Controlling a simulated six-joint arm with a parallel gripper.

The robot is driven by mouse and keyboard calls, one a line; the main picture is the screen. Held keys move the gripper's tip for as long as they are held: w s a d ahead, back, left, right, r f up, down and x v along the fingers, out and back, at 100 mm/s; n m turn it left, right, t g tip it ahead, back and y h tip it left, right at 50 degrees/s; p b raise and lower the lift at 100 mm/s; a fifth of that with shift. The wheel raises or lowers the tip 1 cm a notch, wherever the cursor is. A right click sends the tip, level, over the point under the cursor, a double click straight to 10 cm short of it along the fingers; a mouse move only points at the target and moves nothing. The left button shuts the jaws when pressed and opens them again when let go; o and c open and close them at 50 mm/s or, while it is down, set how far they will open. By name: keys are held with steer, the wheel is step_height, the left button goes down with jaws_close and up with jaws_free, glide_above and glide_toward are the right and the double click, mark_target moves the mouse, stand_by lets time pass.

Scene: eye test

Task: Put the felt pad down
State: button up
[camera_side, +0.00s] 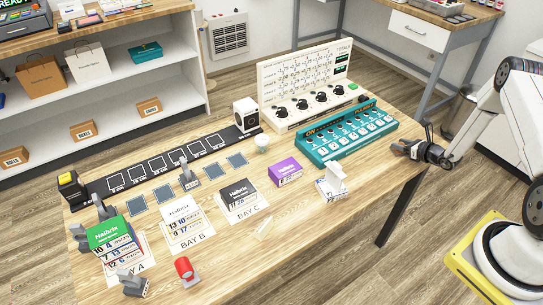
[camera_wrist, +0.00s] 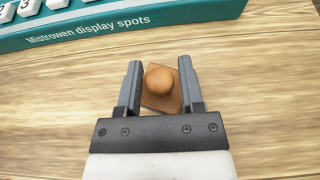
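In the wrist view, a brown square piece with a round knob (camera_wrist: 158,79) lies between the fingers of my gripper (camera_wrist: 160,82). I take it for the felt pad, though its material cannot be told. The fingers stand apart, and a gap shows between the knob and the right finger. In the side view my gripper (camera_side: 403,147) is low by the table's right end, right of the teal panel (camera_side: 345,135). The brown piece cannot be made out there.
The teal panel's edge (camera_wrist: 90,36) lies just ahead in the wrist view. The table (camera_side: 330,240) also bears blue-grey squares (camera_side: 215,171), a purple box (camera_side: 285,171), a white block (camera_side: 332,181), a pale cup (camera_side: 262,143) and card stacks (camera_side: 182,220). Bare wood surrounds my gripper's other sides.

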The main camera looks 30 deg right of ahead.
steer(key=shift+o, duration=0.7)
steer(key=shift+r, duration=0.1)
steer(key=shift+r, duration=0.15)
steer(key=shift+v, duration=3.75)
